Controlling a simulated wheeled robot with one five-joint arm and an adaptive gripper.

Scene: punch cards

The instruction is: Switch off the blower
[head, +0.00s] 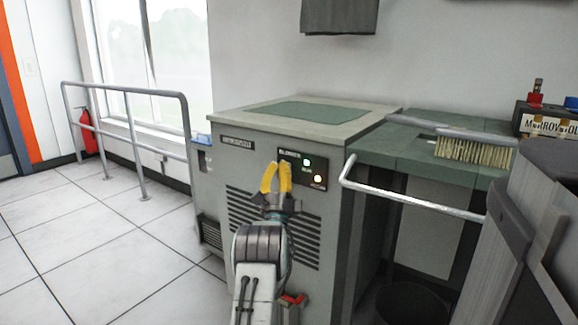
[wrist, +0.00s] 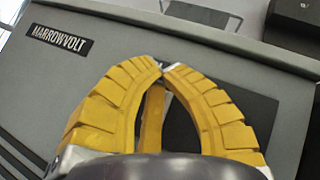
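The blower unit is a grey cabinet (head: 236,172) with a green-topped lid, vent slots and a dark control panel (head: 316,180) on its front. The panel has a label that seems to read blower, a greenish-white light (head: 307,162) and an amber-white light (head: 318,178). My gripper (head: 277,166), with yellow fingers, is in front of the panel's left part and hides it. In the wrist view my gripper (wrist: 163,66) has its fingertips drawn together, with the dark panel (wrist: 262,112) partly behind the right finger. No switch is clearly visible; contact with the panel cannot be told.
A green-topped bench (head: 400,150) with a metal rail (head: 410,200) stands right of the cabinet, with a brush (head: 472,150) on it. A dark bin (head: 412,305) is below. A handrail (head: 130,95) and a red extinguisher (head: 86,132) are left. Floor at left is clear.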

